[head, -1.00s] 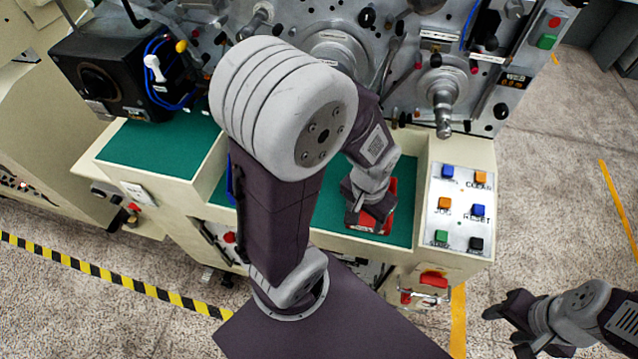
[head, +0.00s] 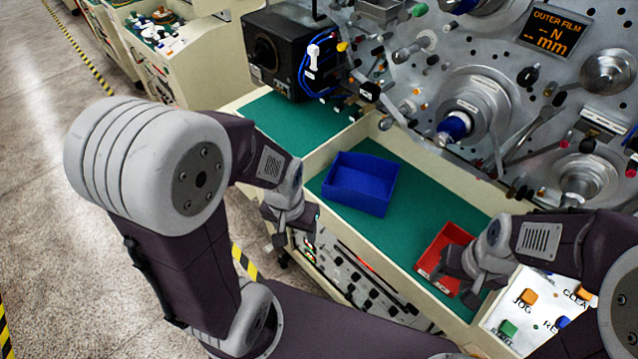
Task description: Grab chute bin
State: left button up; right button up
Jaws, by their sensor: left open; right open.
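A blue open-topped bin (head: 361,184) sits on the green mat of the machine's ledge, near the middle of the head view. A smaller red open-topped bin (head: 437,244) sits further right on the same mat. I cannot tell by sight which of them is the chute bin. My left gripper (head: 292,236) is open and empty, left of the blue bin and by the ledge's front edge, apart from the bin. My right gripper (head: 454,283) is open at the near side of the red bin and hides part of it. Whether it touches the red bin is unclear.
A green mat (head: 395,235) lies bare between the two bins. A cream ledge rim runs along the front. A black box (head: 272,55) with blue cables stands behind left. Spindles (head: 465,120) jut from the back panel. A button panel (head: 525,310) lies at the right.

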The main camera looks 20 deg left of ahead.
aim_at(365, 182)
jog(key=u, duration=0.35)
jog(key=i+j+z, duration=0.35)
jog(key=j, duration=0.55)
jog(key=i+j+z, duration=0.1)
jog(key=j+z, duration=0.25)
jog(key=j, duration=0.6)
jog(key=j+z, duration=0.3)
jog(key=j, duration=0.7)
